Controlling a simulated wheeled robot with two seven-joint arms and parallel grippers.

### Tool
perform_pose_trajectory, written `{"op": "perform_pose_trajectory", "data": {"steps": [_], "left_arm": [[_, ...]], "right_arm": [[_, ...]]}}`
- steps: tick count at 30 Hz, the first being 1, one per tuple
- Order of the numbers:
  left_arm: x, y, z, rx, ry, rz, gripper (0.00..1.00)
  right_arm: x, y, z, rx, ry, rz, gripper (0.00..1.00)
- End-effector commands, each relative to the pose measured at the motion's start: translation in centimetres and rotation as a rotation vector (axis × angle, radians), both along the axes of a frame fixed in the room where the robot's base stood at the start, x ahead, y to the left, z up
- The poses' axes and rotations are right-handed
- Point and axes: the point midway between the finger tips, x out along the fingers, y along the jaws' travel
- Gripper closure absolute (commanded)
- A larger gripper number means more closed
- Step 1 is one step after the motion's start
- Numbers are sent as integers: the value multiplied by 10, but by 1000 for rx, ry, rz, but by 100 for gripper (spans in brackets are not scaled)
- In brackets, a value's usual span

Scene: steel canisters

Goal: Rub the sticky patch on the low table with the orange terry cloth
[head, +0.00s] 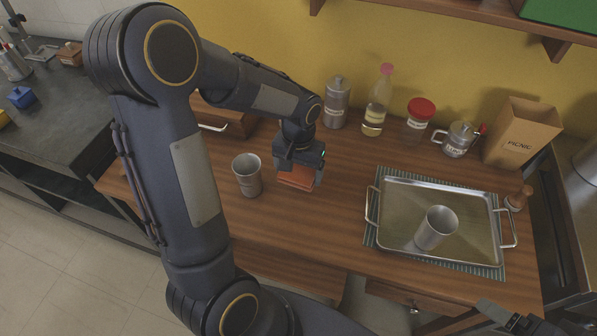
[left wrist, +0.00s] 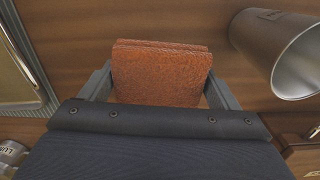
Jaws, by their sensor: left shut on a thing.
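The orange terry cloth (head: 296,182) is a folded, flat pad between the fingers of my left gripper (head: 299,176). In the left wrist view the cloth (left wrist: 160,72) fills the space between both fingers. The cloth is low over the wooden table (head: 320,225); I cannot tell whether it touches the top. I cannot make out a sticky patch on the bare wood that shows; the wood under the cloth and behind my arm is hidden. A dark part at the lower right corner looks like my right gripper (head: 520,322), cut off by the frame.
A steel cup (head: 247,176) stands just left of the cloth. A steel tray (head: 400,190) holding another cup (head: 436,228) lies on a striped mat to the right. Canisters, a bottle (head: 377,105), a red-lidded jar (head: 419,118) and a paper bag (head: 522,135) line the back.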

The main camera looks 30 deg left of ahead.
Motion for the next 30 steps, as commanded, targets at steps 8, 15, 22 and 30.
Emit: {"op": "perform_pose_trajectory", "data": {"steps": [8, 15, 22, 30], "left_arm": [[4, 2, 27, -1, -2, 0, 42], [4, 2, 28, -1, -1, -1, 42], [4, 2, 28, -1, -1, -1, 42], [4, 2, 28, -1, -1, -1, 42]], "right_arm": [[0, 0, 23, 0, 0, 0, 17], [0, 0, 24, 0, 0, 0, 17], [0, 0, 23, 0, 0, 0, 17], [0, 0, 23, 0, 0, 0, 17]]}}
